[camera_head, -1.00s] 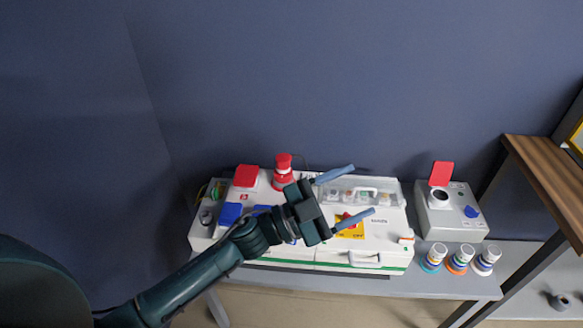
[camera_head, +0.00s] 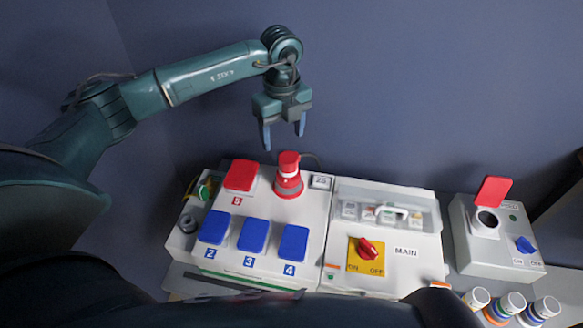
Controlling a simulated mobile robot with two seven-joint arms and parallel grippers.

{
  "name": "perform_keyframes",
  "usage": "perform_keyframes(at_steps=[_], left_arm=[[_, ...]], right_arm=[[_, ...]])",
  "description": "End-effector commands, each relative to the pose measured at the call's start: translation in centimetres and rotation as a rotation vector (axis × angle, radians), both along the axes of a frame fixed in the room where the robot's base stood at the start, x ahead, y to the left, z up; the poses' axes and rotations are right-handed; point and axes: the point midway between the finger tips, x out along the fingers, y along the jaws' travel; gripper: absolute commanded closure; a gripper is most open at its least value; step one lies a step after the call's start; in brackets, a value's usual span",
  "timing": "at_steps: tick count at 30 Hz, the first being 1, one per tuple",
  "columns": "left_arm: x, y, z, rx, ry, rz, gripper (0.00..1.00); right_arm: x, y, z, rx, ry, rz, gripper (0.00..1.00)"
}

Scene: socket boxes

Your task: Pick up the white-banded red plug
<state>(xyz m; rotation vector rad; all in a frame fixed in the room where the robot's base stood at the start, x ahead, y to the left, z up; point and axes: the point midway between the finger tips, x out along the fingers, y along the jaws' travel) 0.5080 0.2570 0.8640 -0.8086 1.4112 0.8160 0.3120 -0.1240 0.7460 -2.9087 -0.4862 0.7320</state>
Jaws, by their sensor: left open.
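The red plug (camera_head: 288,161) with a white band stands upright in a red socket at the back of the white socket box (camera_head: 314,228). My left gripper (camera_head: 283,140) is open and empty. Its fingers point down, above and slightly left of the plug in the picture, with the plug's top just below the fingertips. They look apart from the plug; how far is hard to judge. My right gripper is not in view.
The box has a red cover (camera_head: 241,175), several blue covers (camera_head: 253,235) and a red main switch (camera_head: 370,247). A clear cover with a handle (camera_head: 386,209) is beside them. A grey box (camera_head: 497,245) with an open red lid and several banded plugs (camera_head: 512,303) are at right.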

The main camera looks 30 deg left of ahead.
Motion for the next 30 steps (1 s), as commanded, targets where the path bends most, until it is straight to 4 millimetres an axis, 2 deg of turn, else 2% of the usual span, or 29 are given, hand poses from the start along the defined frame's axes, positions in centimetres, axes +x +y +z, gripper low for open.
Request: perform_keyframes(at_steps=[1,6,13,21,30], left_arm=[[-0.1,0.0,-1.2,0.001,0.004,-0.001,0.34],[0.0,-0.1,-3.8,-0.002,0.002,-0.002,0.34],[0.1,-0.4,-5.4,-0.004,0.001,-0.004,0.34],[0.4,-1.0,-9.2,-0.005,0.002,-0.004,0.34],[0.5,-1.0,-9.8,-0.005,-0.001,-0.005,0.34]], right_arm=[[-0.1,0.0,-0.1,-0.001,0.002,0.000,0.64],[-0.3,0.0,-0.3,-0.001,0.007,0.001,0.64],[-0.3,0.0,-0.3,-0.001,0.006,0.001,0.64],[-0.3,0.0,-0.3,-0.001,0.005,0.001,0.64],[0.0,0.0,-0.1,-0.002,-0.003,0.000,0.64]])
